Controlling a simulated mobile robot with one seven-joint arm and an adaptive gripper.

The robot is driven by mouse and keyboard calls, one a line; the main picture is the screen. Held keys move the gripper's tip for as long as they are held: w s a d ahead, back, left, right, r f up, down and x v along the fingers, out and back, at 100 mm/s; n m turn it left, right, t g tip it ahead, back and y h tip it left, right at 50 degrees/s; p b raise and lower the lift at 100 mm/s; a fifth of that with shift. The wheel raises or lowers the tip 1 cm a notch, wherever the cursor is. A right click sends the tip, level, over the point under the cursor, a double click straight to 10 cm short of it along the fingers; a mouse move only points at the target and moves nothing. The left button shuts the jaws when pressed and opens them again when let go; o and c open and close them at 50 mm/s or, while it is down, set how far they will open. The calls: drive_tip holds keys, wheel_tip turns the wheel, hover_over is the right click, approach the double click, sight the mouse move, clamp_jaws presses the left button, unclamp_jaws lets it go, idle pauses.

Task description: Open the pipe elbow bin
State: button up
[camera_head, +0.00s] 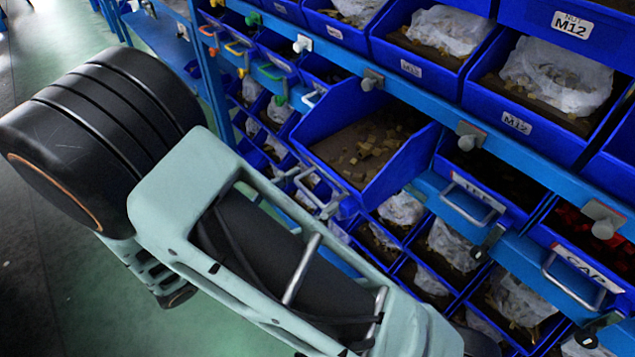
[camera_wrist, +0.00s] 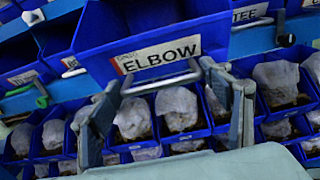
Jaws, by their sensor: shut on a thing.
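The blue pipe elbow bin (camera_head: 398,168) juts out from the shelf row in the head view, its top open and small brown pieces inside. In the wrist view its front (camera_wrist: 190,45) bears an ELBOW label, with a metal bar handle (camera_wrist: 160,83) below. In the head view my gripper (camera_head: 312,190) is at the bin's front lower edge, partly hidden by my arm.
Neighbouring blue bins, one labelled TEE (camera_wrist: 252,12), have bar handles. A blue rail with grey knobs (camera_head: 470,135) runs above this row. Lower bins (camera_wrist: 178,108) hold bagged parts. Open green floor (camera_head: 200,310) lies at the lower left.

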drive_tip(key=shift+s+a, duration=0.15)
drive_tip(key=shift+a, duration=0.05)
drive_tip(key=o, duration=1.7)
drive_tip(key=v, duration=1.2)
